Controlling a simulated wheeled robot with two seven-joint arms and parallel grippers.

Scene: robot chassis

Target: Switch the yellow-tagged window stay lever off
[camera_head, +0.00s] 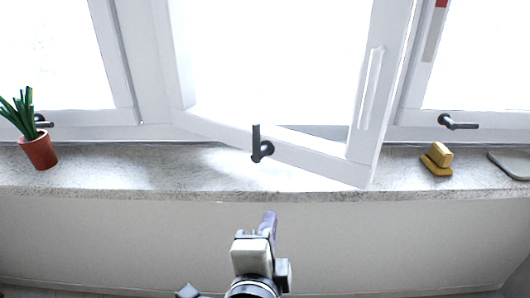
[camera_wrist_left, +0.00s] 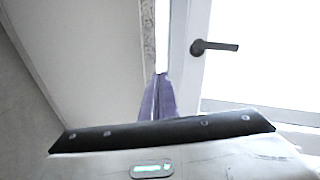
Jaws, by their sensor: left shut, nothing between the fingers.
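A dark lever (camera_head: 257,142) sits on the bottom rail of the open middle window, its arm pointing up from a round base. A dark lever on a white frame also shows in the left wrist view (camera_wrist_left: 214,47). Two other dark levers are on the left window (camera_head: 41,121) and the right window (camera_head: 457,122). I cannot make out a yellow tag on any of them. My left gripper (camera_head: 268,223) is below and in front of the middle lever, apart from it. Its purple fingers (camera_wrist_left: 159,95) are shut and empty. My right gripper is not in view.
The open window sash (camera_head: 320,163) juts over the speckled sill (camera_head: 110,170). A potted plant (camera_head: 39,150) stands at the left. A yellow object (camera_head: 438,160) and a grey flat item (camera_head: 513,163) lie at the right. The space before the wall below the sill looks clear.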

